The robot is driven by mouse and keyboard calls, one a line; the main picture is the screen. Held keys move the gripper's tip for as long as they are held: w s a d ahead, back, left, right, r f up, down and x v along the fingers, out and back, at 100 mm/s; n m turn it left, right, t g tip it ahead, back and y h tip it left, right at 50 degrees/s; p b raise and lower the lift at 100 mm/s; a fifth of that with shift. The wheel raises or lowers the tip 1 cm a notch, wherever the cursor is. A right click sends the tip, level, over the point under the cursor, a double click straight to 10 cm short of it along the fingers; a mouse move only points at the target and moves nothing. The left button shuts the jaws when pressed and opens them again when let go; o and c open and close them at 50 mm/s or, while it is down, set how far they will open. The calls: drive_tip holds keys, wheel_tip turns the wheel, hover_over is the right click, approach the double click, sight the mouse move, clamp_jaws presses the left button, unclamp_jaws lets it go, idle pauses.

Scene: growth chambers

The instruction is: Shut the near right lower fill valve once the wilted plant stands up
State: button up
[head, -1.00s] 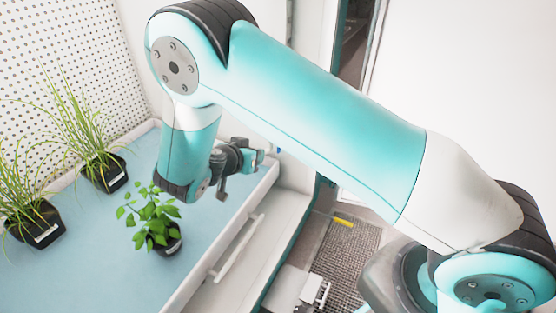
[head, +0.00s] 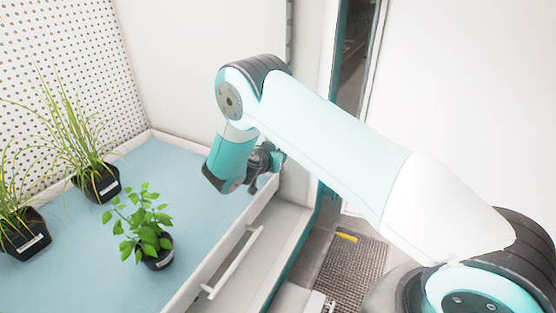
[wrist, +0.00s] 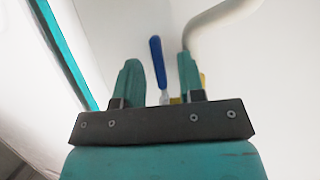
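In the wrist view a blue valve lever (wrist: 157,62) shows between the two teal fingers of my gripper (wrist: 160,75), with gaps on both sides. My gripper is open, and I cannot tell how far beyond the fingertips the lever is. A yellow part (wrist: 202,82), perhaps the valve body, is mostly hidden behind the right finger. In the head view my gripper (head: 268,163) is at the tray's far right corner, partly hidden by my arm; the valve is not clear there. The leafy plant (head: 148,225) stands with raised stems and spread leaves in its black pot.
A white pipe (wrist: 215,22) curves up right of the lever. Two grassy plants (head: 88,145) (head: 14,205) stand at the left of the blue tray (head: 185,175). A white handle bar (head: 235,262) runs along the tray's front. A dark grate (head: 352,268) and a yellow piece (head: 346,237) lie on the floor.

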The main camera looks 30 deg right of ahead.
drive_tip(key=shift+x, duration=1.05)
clamp_jaws()
drive_tip(key=shift+a, duration=0.1)
